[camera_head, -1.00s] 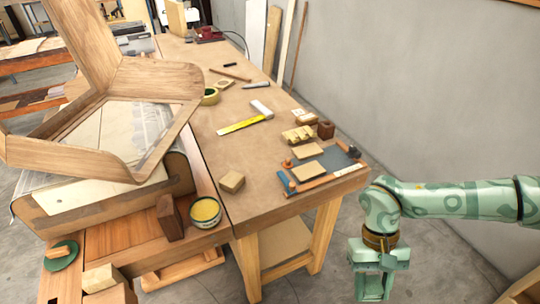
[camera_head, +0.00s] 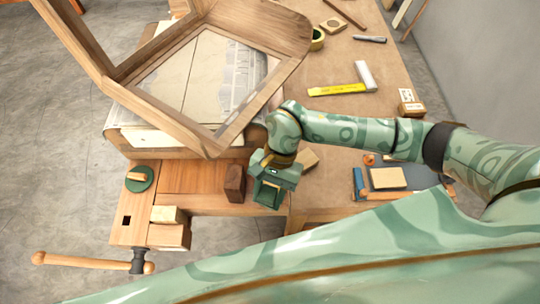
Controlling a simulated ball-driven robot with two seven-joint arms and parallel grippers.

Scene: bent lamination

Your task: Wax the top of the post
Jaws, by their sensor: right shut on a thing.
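My right gripper (camera_head: 268,196) points down at the right end of the wooden bench vise, beside an upright dark wood block (camera_head: 235,183). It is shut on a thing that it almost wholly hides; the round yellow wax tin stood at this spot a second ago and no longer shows. A green round pad with a wooden handle (camera_head: 139,178) lies on the left of the bench. Nothing stands out clearly as the post; I cannot tell which piece it is. My left gripper is not in view.
A large bent wooden frame (camera_head: 292,75) leans over the curved form behind my gripper. Pale blocks (camera_head: 168,225) and a vise handle (camera_head: 95,262) are at front left.

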